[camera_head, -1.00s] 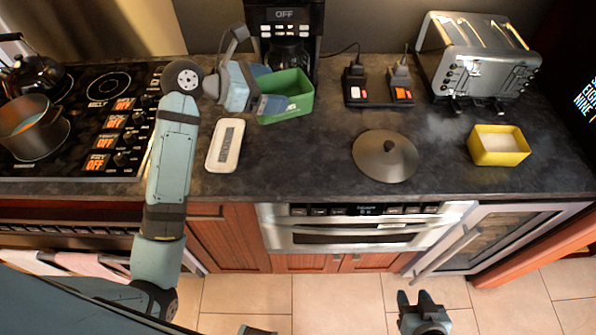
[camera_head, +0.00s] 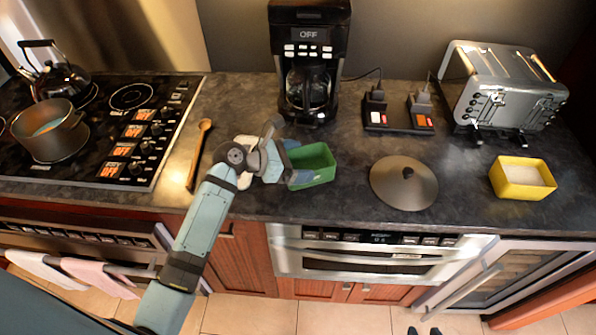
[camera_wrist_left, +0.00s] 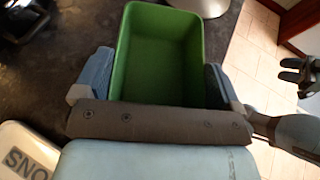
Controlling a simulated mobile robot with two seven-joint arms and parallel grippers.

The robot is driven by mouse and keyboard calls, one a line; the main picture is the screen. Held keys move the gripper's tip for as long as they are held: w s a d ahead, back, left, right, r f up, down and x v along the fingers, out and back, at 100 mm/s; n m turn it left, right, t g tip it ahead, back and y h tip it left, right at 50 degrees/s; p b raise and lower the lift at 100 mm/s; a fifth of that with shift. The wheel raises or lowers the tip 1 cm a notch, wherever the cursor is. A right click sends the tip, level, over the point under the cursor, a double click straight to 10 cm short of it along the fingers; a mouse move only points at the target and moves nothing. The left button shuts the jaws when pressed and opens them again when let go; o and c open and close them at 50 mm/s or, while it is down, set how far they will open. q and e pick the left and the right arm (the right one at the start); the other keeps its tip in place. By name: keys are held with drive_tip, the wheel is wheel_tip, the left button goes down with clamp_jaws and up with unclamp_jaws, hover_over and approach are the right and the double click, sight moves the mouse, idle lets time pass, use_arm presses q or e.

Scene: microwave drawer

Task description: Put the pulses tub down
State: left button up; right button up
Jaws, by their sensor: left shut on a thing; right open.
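The green tub, which I take to be the pulses tub (camera_head: 318,178), is in front of the coffee maker, near the counter's front edge. I cannot tell whether its base touches the counter. My left gripper (camera_head: 288,165) is shut on it, with a finger on each side of the tub (camera_wrist_left: 160,55) in the left wrist view. The tub looks upright and its visible inside is bare green. My right gripper (camera_head: 424,331) shows only its tips at the bottom of the head view; it is open and empty at the right of the wrist view (camera_wrist_left: 300,75).
A dark round lid (camera_head: 404,190) lies right of the tub, and a yellow tub (camera_head: 522,180) further right. A coffee maker (camera_head: 309,70) and chargers (camera_head: 398,120) stand behind. A wooden spoon (camera_head: 198,155) lies left. A white labelled tray (camera_wrist_left: 22,150) is beside my left gripper.

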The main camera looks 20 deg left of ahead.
sight(308, 166)
use_arm(q)
wheel_tip(308, 166, down, 4)
idle(0.4)
drive_tip(key=o, duration=0.8)
drive_tip(key=shift+c, duration=0.2)
